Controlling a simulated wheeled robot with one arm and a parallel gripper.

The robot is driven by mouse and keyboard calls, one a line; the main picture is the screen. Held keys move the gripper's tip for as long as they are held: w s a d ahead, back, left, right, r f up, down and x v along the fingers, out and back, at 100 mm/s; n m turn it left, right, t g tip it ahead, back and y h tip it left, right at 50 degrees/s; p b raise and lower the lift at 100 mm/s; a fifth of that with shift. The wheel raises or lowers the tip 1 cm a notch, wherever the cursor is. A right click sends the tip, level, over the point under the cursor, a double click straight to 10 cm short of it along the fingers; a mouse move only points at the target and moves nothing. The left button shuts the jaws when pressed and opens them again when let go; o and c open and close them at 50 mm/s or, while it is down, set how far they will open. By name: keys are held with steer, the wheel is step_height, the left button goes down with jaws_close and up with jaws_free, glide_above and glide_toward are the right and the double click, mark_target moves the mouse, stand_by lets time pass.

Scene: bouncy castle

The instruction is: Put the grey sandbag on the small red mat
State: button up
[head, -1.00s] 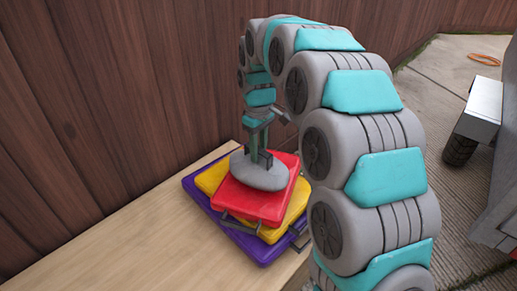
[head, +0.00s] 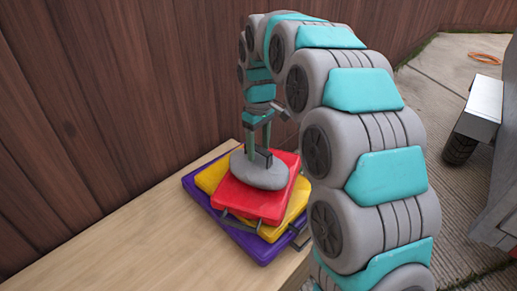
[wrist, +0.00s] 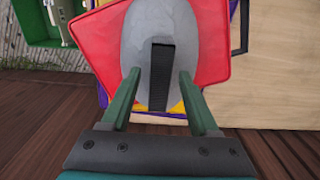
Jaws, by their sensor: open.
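The grey sandbag (head: 257,173) lies on the small red mat (head: 262,204), toward the mat's back left side. In the wrist view the sandbag (wrist: 137,45) has a black strap (wrist: 160,78) on top, and the red mat (wrist: 208,40) shows around it. My gripper (head: 259,151) is directly above the sandbag, pointing down. In the wrist view its green fingers (wrist: 156,90) are spread on either side of the strap, with gaps between. Whether the fingertips touch the bag is hard to tell.
The red mat lies on a yellow mat (head: 270,234), which lies on a larger purple mat (head: 252,245). The stack is on a pale wooden table (head: 100,251) against a wooden wall (head: 100,100). The table's left part is clear. A green tray (wrist: 38,25) shows in the wrist view.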

step_height(320, 180, up, 12)
steer(key=s+d+f+m, duration=0.3)
steer(key=s+d+f, duration=0.1)
steer(key=s, duration=0.8)
steer(key=s+d+f+m+g, duration=0.1)
steer(key=s+d+f+m, duration=0.2)
steer(key=s, duration=1)
steer(key=s+d+f+m, duration=0.3)
steer(key=s+f, duration=0.5)
steer(key=s, duration=0.5)
steer(key=shift+s+d+f+g+b, duration=0.25)
steer(key=shift+d+f+g+b, duration=0.2)
steer(key=shift+d, duration=0.45)
